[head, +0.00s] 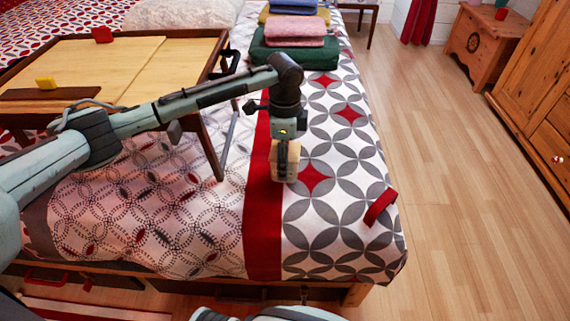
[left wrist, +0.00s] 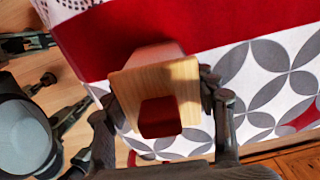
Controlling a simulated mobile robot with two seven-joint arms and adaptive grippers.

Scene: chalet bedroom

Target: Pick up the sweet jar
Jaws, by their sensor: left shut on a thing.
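The sweet jar (left wrist: 188,85) shows in the left wrist view as a square light-wood lid with a red square knob and a pinkish body below it. In the head view its pale wooden part (head: 274,163) shows beside the fingers, above the patterned bed. My left gripper (head: 285,165) points down and is shut on the jar. In the left wrist view its fingers (left wrist: 163,98) are on both sides of the jar. Whether the jar's base touches the bed cover is hidden.
A wooden bed tray (head: 190,65) stands on the left of the bed, with a yellow block (head: 46,83) and a red one (head: 102,34). Folded towels (head: 293,42) are stacked behind the gripper. A red strap (head: 380,207) lies at the bed's right edge.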

